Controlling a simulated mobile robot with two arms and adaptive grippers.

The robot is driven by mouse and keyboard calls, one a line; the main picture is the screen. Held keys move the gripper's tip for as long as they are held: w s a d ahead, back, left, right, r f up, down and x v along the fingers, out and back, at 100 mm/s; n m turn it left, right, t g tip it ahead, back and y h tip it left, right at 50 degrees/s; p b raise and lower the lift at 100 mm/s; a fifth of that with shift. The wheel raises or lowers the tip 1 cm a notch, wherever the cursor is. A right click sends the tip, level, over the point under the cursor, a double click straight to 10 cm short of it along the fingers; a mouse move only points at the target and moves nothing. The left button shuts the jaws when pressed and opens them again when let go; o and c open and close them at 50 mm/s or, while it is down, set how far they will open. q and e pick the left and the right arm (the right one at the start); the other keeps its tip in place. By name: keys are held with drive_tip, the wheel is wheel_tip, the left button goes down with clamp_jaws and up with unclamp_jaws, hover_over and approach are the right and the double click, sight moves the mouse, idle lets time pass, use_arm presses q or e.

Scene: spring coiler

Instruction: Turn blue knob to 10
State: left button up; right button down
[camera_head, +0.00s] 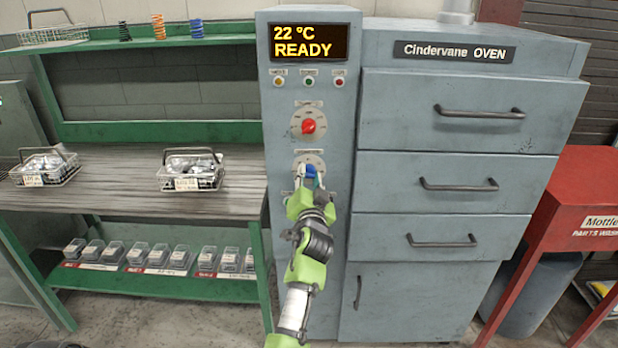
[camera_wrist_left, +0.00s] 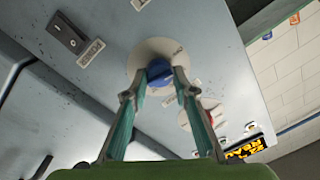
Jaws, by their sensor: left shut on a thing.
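The blue knob (camera_head: 310,170) sits on a round pale dial on the oven's narrow control panel, below the red knob (camera_head: 308,126). In the left wrist view the blue knob (camera_wrist_left: 159,68) shows between my fingertips, with part of its dial (camera_wrist_left: 140,58) around it. My left gripper (camera_head: 312,182) is shut on the blue knob; its two fingers (camera_wrist_left: 162,84) reach it from either side. The dial's numbers and the knob's pointer are too small or covered to read. My right gripper is not in view.
The display (camera_head: 308,43) reads "22 °C READY". Oven drawers (camera_head: 455,180) with handles are right of the panel. A green-framed bench (camera_head: 120,185) with wire baskets (camera_head: 190,172) stands left. A red table (camera_head: 590,190) stands right. A black switch (camera_wrist_left: 66,36) is near the knob.

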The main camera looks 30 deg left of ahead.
use_arm(q)
drive_tip(key=m, duration=0.5)
drive_tip(key=shift+p, duration=0.3)
idle(0.4)
drive_tip(key=o, duration=1.1)
drive_tip(key=shift+w+f, duration=0.1)
drive_tip(key=shift+f, duration=0.05)
drive_tip(key=v, duration=0.7)
drive_tip(key=shift+s, duration=0.25)
drive_tip(key=shift+f, duration=0.1)
